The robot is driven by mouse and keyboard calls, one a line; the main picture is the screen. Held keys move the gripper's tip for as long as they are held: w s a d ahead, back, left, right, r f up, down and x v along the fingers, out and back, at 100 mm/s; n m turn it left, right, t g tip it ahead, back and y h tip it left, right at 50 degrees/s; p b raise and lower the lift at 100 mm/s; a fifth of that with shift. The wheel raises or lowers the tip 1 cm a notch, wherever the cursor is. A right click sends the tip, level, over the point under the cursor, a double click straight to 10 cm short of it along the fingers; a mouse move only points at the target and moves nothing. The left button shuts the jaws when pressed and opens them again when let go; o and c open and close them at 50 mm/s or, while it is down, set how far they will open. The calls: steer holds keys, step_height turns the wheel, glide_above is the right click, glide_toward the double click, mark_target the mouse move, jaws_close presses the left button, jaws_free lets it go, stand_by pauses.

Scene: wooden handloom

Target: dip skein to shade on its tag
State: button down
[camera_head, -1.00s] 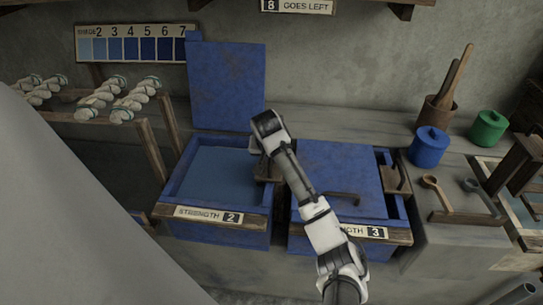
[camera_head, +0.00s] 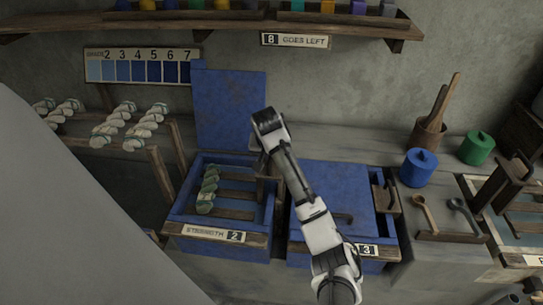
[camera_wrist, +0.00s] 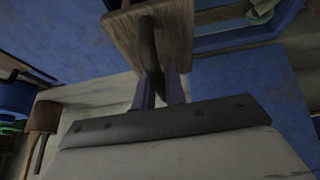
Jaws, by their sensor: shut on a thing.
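The left vat, labelled Strength 2 (camera_head: 180,208), stands open with its blue lid (camera_head: 230,112) upright behind it. A wooden slatted rack (camera_head: 236,195) shows inside it, with one twisted pale blue-green skein (camera_head: 208,188) lying at its left. My gripper (camera_head: 262,158) is at the vat's right side. In the wrist view my gripper's fingers (camera_wrist: 160,90) are shut on the dark curved handle (camera_wrist: 147,42) of the rack's wooden board (camera_wrist: 176,30). The shade card (camera_head: 138,70) hangs on the wall. The skein's tag cannot be read.
The Strength 3 vat (camera_head: 330,185) is lidded, to the right of the open one. Pale skeins (camera_head: 112,128) hang on a wooden stand at left. A blue pot (camera_head: 418,168), a green pot (camera_head: 476,148) and ladles (camera_head: 425,212) stand at right. A shelf (camera_head: 200,20) runs above.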

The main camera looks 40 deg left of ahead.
step_height(320, 180, up, 3)
steer(key=shift+a+f+p, duration=0.15)
steer(key=shift+f+p, duration=0.05)
steer(key=shift+p, duration=0.45)
steer(key=shift+r+b, duration=0.3)
steer(key=shift+r, duration=2)
steer(key=shift+c, duration=1)
jaws_free()
steer(key=shift+f, duration=0.15)
step_height(320, 180, up, 7)
